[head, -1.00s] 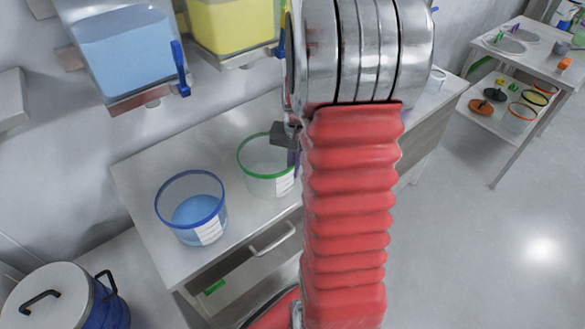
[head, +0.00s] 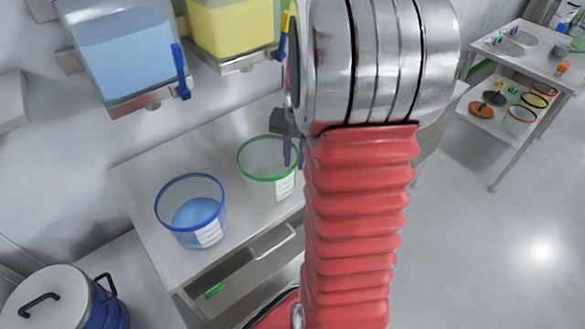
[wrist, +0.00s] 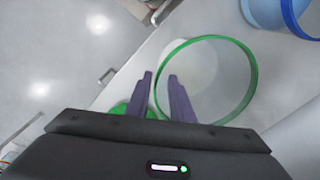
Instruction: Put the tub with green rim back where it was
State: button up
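The tub with green rim (head: 262,172) is clear, with a white label, and stands upright on the counter, right of a blue-rimmed tub (head: 190,213) holding blue material. In the wrist view the green-rimmed tub (wrist: 222,112) looks empty, with a pale bottom. My gripper (head: 294,152) is at the right side of its rim. In the wrist view my gripper's (wrist: 160,76) two dark fingers are apart, one on each side of the rim's near-left edge. Whether they touch the rim I cannot tell. My arm hides the counter to the right.
The counter (head: 145,190) has bare room around the tubs. A blue hopper (head: 122,55) and a yellow hopper (head: 232,25) hang above on the wall. An open drawer (head: 245,275) is below. A side table (head: 545,55) stands far right.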

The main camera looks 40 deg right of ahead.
notch_tip(320, 180, up, 7)
jog(key=shift+s, duration=0.15)
jog(key=shift+d, duration=0.1)
dwell(0.7)
jog(key=shift+a+r, duration=0.15)
jog(key=shift+a, duration=0.1)
jog(key=s+a+r+n+t, duration=0.1)
jog(key=s+a+r+n, duration=0.1)
jog(key=a, duration=0.6)
jog(key=s+a+r+n+t, duration=0.2)
jog(key=s+a+n, duration=0.2)
jog(key=a, duration=0.5)
jog(key=s+a+r+n+t, duration=0.2)
jog(key=a+n, duration=0.3)
jog(key=a, duration=0.4)
jog(key=shift+s+a+r, duration=0.25)
jog(key=shift+s+r, duration=0.3)
jog(key=shift+s, duration=0.25)
